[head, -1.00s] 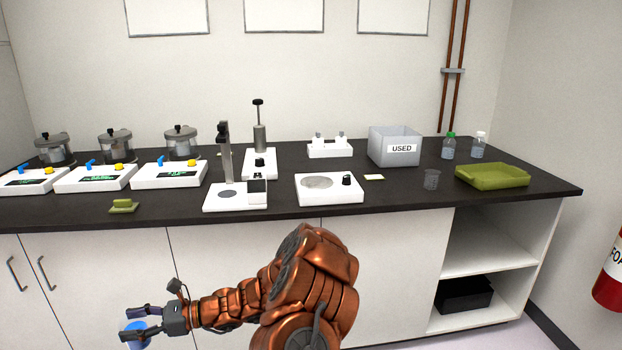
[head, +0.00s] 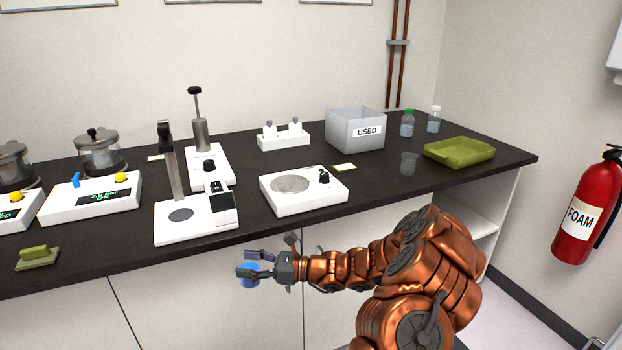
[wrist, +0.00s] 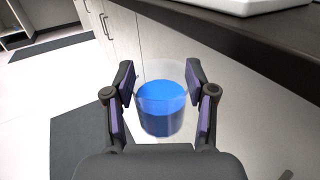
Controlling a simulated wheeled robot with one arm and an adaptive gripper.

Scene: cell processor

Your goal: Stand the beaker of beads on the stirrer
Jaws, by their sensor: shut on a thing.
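My gripper (head: 254,264) is shut on the beaker of beads (wrist: 161,110), a clear beaker partly filled with blue. In the wrist view the beaker is upright between the two fingers. In the head view the beaker (head: 249,275) is partly hidden by the fingers, in front of the counter and below its top. The stirrer (head: 303,191) is a white box with a round grey plate and a black knob. It stands on the counter near the front edge, above and right of my gripper in the head view. Its plate is bare.
The black counter's front edge (head: 250,236) lies between my gripper and the stirrer. A white stand device (head: 196,228) is left of the stirrer. An empty beaker (head: 408,164), a small card (head: 345,167), a grey USED bin (head: 350,141) and a green tray (head: 470,155) are to the right.

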